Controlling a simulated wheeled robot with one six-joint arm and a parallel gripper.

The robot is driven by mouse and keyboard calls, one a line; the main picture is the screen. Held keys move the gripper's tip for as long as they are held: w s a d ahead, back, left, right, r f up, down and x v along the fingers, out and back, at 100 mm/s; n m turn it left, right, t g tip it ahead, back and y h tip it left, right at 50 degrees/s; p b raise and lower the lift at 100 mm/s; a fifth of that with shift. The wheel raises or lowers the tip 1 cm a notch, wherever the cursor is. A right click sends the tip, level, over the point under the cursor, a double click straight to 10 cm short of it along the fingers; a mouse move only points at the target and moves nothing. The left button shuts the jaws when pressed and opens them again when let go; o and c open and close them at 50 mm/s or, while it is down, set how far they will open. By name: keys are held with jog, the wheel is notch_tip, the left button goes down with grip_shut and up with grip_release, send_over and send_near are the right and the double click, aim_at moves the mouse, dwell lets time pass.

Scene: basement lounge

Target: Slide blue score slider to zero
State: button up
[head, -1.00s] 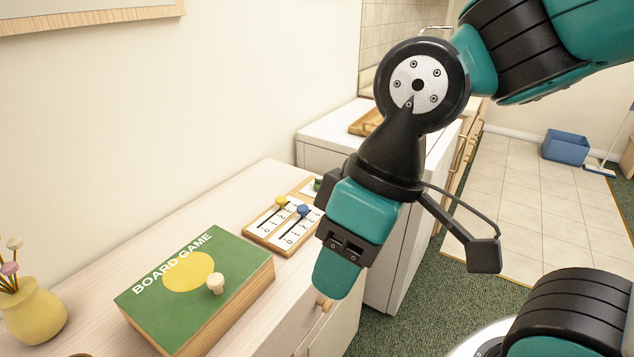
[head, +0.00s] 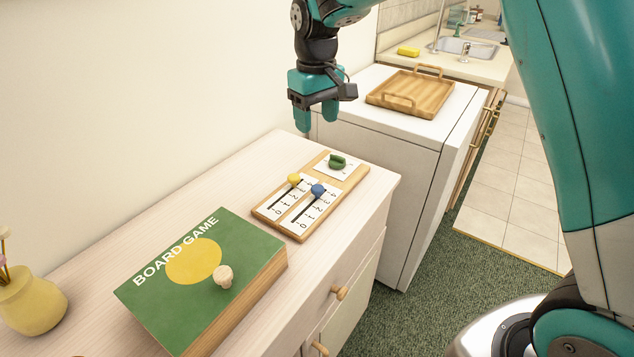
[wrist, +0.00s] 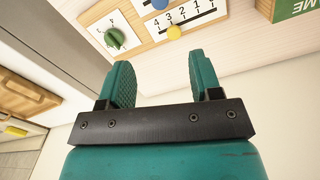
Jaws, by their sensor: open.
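The wooden score board (head: 262,211) lies on the pale cabinet top. Its blue slider knob (head: 318,190) sits near the 4 end of its track, the far end from the 0. The blue knob also shows, cut off, at the top edge of the wrist view (wrist: 160,4). A yellow slider knob (head: 294,179) sits near the far end of the parallel track; it shows in the wrist view too (wrist: 174,32). My gripper (head: 316,119) is open and empty, with fingers pointing down.
A green knob (head: 337,161) is on the board's far end. A green board game box (head: 165,288) with a pale pawn (head: 224,276) lies nearer. A yellow vase (head: 30,300) stands at left. A wooden tray (head: 425,93) sits on the white appliance (head: 385,140) beyond.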

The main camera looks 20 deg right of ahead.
aim_at(317, 187)
notch_tip(317, 187, down, 17)
jog(key=shift+r+p, duration=0.15)
jog(key=shift+p, duration=0.4)
jog(key=shift+c, duration=0.4)
